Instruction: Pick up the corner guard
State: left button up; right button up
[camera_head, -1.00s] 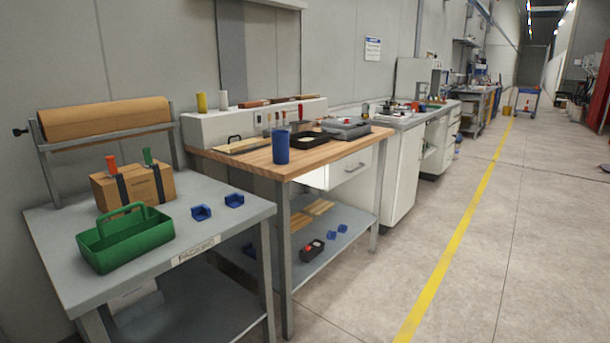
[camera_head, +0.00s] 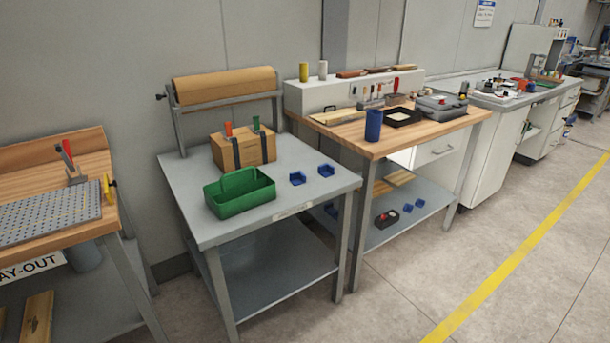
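Two small blue corner guards lie apart on the grey packing table (camera_head: 300,220). One corner guard (camera_head: 297,178) is just right of the green tote, and the other corner guard (camera_head: 326,170) is a little farther right and back. More small blue pieces, which look alike, lie on the lower shelf of the wooden bench, one of them at the right (camera_head: 420,203). Neither of my grippers is in view.
A green tote (camera_head: 240,194) and a cardboard box (camera_head: 243,150) stand on the packing table below a paper roll (camera_head: 224,86). A wooden bench (camera_head: 440,125) with a blue cup (camera_head: 373,125) adjoins on the right. A lay-out bench (camera_head: 60,165) stands left. The floor in front is clear.

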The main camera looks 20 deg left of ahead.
aim_at(296, 178)
jog(key=i+l+u, duration=0.2)
jog(key=i+u, duration=0.15)
jog(key=u, duration=0.15)
jog(key=i+l+u, duration=0.3)
jog(key=u, duration=0.2)
